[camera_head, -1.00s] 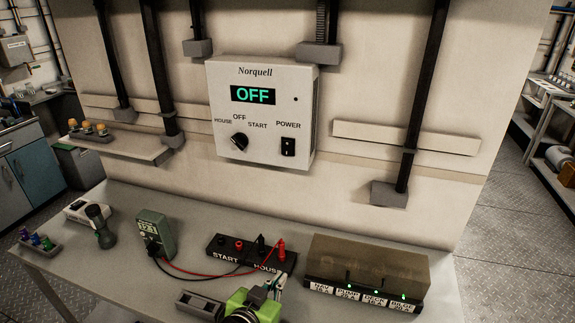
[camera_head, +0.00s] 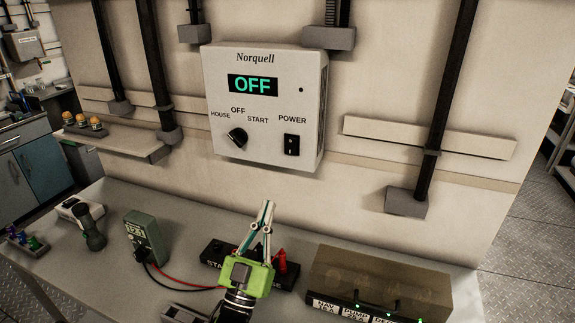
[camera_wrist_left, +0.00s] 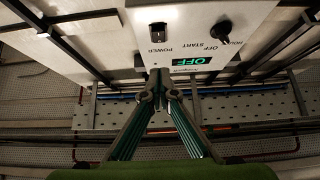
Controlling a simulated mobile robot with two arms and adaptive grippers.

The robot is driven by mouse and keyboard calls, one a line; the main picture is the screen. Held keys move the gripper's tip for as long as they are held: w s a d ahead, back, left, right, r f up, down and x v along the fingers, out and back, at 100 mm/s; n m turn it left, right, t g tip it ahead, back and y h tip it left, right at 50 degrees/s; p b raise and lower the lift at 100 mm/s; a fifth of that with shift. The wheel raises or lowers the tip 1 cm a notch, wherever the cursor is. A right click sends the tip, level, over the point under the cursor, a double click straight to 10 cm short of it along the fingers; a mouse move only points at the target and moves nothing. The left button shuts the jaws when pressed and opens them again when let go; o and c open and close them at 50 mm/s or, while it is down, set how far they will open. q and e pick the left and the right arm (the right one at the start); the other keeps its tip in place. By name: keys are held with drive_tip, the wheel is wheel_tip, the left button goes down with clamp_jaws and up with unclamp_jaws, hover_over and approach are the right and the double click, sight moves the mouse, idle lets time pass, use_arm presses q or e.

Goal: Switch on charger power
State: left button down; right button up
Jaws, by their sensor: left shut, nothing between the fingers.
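The white Norquell charger box (camera_head: 265,185) is on the wall, its display (camera_head: 252,85) reading OFF in green. A black POWER rocker switch (camera_head: 291,145) sits at its lower right. A black rotary knob (camera_head: 237,138) marked HOUSE, OFF, START sits at its lower left. My left gripper (camera_head: 268,206) is shut and empty, pointing up below the box and apart from it. In the left wrist view the box appears upside down beyond the fingertips (camera_wrist_left: 159,76), with the power switch (camera_wrist_left: 158,28) and knob (camera_wrist_left: 221,31). My right gripper is not in view.
On the bench stand a green meter (camera_head: 145,237) with red and black leads, a black terminal block (camera_head: 283,278) partly behind my gripper, and a brown-covered fuse box (camera_head: 380,275) with green lights. Wall conduits (camera_head: 440,100) flank the charger. The wall below the charger is clear.

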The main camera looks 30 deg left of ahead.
use_arm(q)
drive_tip(key=shift+s+r, duration=0.1)
drive_tip(key=shift+s, duration=0.05)
drive_tip(key=p, duration=0.5)
approach(290, 148)
wheel_tip(290, 148, up, 4)
drive_tip(key=shift+w+a+f+p, duration=0.1)
drive_tip(key=shift+w+a+p, duration=0.1)
drive_tip(key=shift+w, duration=0.55)
drive_tip(key=shift+w+a+f+p, duration=0.1)
drive_tip(key=shift+w+a+p, duration=0.05)
drive_tip(key=shift+w, duration=0.6)
drive_tip(key=shift+w+a+f+p, duration=0.1)
drive_tip(key=shift+w+a+p, duration=0.1)
drive_tip(key=shift+w, duration=0.5)
